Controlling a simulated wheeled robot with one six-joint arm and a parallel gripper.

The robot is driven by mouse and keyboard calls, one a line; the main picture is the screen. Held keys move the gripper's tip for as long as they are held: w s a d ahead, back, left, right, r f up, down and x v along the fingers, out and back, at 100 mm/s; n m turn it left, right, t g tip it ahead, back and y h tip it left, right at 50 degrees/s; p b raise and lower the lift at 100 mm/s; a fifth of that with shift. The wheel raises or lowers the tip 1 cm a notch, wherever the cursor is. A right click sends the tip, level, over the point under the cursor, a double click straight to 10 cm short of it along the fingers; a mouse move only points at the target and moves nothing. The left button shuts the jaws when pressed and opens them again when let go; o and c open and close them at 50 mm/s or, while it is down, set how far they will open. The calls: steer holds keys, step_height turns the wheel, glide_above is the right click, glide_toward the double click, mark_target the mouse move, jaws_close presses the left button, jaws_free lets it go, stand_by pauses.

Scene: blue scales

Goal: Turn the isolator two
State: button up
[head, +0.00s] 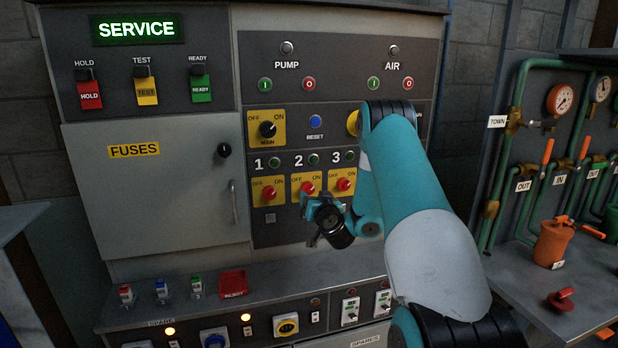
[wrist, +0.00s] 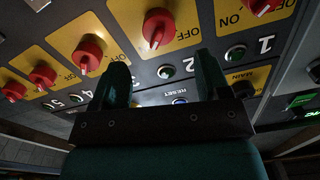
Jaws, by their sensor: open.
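My gripper (head: 318,203) is open and empty, just in front of the panel and slightly below the knob in the head view. In the wrist view both fingers (wrist: 161,75) stand apart, with nothing between them. The knob appears apart from the fingers.
The knobs of isolator one (head: 269,192) and isolator three (head: 344,184) sit close on either side. The MAIN switch (head: 267,129) and blue RESET button (head: 315,121) are above. My arm hides the panel to the right. A ledge with a red tray (head: 233,284) lies below.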

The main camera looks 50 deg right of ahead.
mark_target(310, 191)
steer(key=p+x, duration=0.6)
steer(key=shift+a+r, duration=0.1)
steer(key=shift+r, duration=0.05)
steer(key=shift+w+d+p, duration=0.35)
steer(key=shift+f, duration=0.25)
steer(key=c, duration=0.9)
